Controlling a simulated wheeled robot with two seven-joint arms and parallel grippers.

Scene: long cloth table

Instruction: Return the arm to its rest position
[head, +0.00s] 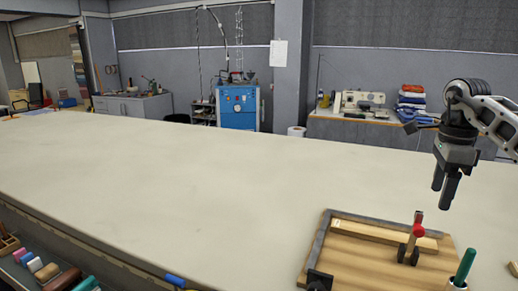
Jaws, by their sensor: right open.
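My right gripper (444,188) hangs from the arm that comes in from the right edge of the head view. Its two dark fingers point down and are apart, with nothing between them. In the picture it shows above the right side of a wooden board (345,262), clear of the things on it. My left gripper and left arm are not in view.
On the board are a wooden strip (375,233) and a red-topped tool (417,230). A green-handled tool (465,266) stands at its right. The long cloth table (200,185) is otherwise widely clear.

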